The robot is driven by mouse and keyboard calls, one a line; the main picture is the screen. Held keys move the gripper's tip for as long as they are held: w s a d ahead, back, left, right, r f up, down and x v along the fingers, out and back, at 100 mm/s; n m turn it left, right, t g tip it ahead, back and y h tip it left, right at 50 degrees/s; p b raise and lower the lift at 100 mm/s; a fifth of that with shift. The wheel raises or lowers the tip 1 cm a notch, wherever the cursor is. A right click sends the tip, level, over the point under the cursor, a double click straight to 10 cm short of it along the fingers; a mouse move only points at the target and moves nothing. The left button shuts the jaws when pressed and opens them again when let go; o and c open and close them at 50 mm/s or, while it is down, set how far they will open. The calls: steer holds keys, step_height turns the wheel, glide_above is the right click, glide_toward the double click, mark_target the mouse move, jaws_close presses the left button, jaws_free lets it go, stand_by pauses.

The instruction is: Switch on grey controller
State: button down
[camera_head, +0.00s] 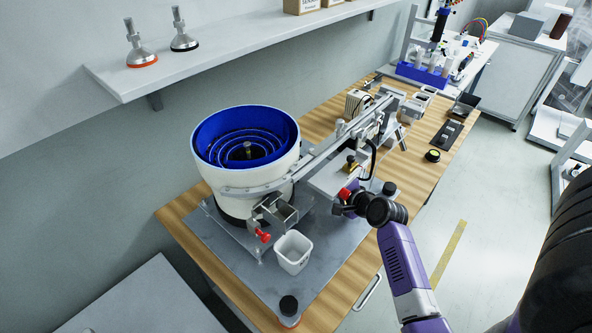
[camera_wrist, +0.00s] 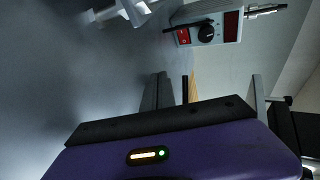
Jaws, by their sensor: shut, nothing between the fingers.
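The grey controller (camera_wrist: 231,27) is at the top of the wrist view, a grey box with a red rocker switch (camera_wrist: 184,36), a black knob (camera_wrist: 207,33) and a dark red display. My gripper (camera_wrist: 165,76) is shut and empty, its dark fingers below the controller in that view and apart from it. In the head view my gripper (camera_head: 342,208) is over the right part of the metal base plate, beside the feeder rail. I cannot make out the controller clearly in the head view; my gripper and wrist may hide it.
A white feeder bowl with blue inside (camera_head: 209,174) stands on the grey base plate (camera_head: 232,262). A white bin (camera_head: 293,254) and a red knob (camera_head: 263,236) are in front of it. A linear rail (camera_head: 325,153) runs towards the back.

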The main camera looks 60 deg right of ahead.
mark_target(303, 180)
steer(key=shift+w+d, duration=0.15)
steer(key=shift+w, duration=1.3)
steer(key=shift+w+d, duration=0.2)
steer(key=shift+w, duration=1.3)
steer(key=shift+w+d, duration=0.15)
steer(key=shift+w, duration=1.3)
steer(key=shift+w, duration=0.4)
steer(key=shift+w+d, duration=0.1)
steer(key=shift+w, duration=0.2)
steer(key=shift+s, duration=0.1)
steer(key=shift+s, duration=0.65)
